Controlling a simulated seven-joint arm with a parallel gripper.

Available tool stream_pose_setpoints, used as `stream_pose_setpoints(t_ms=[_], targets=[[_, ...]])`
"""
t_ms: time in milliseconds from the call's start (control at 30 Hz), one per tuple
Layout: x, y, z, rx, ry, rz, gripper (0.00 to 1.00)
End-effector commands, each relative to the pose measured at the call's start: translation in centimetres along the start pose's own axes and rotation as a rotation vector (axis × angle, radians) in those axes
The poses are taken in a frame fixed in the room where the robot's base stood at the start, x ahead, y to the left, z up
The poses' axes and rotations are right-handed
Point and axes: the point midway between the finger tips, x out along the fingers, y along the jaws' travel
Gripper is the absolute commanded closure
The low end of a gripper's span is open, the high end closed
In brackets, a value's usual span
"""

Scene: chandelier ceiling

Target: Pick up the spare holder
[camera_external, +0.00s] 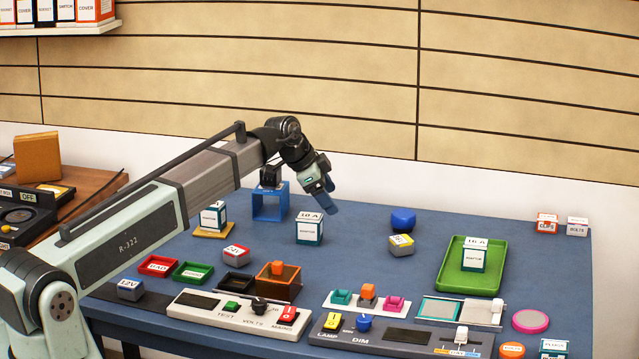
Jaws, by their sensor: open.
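I see no readable label that says spare holder, so I cannot tell which thing it is. My gripper (330,205) hangs over the back middle of the blue table, pointing down, with its jaws open and nothing seen between them. A white and teal box (309,231) marked 10 A stands upright below it, apart from it. A blue open frame (270,203) stands to the left, partly behind my arm. A similar small box (214,217) stands on a yellow-brown base farther left. Another box (474,257), marked 16 A, stands in the green tray (489,283) at the right.
A blue rounded block (403,220) and a grey-yellow cube (401,245) lie right of centre. Red (158,265) and green (193,271) trays and an orange-brown container (278,281) sit front left. Control panels (240,311) line the front edge. Open tabletop surrounds the 10 A box.

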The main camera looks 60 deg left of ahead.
Motion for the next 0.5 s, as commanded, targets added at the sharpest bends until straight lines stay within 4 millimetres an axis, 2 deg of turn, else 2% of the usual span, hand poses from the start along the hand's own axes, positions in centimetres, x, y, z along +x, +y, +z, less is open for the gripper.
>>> stream_pose_setpoints(t_ms=[33, 267, 367, 500], targets=[[-1.1, -0.9, 2.1, 0.0, -0.025, 0.007, 0.24], [-5.8, -3.6, 10.9, 0.019, -0.139, 0.068, 0.24], [-8.5, -4.5, 15.1, 0.016, -0.193, 0.1, 0.24], [-13.2, -5.0, 21.3, -0.015, -0.289, 0.139, 0.24]])
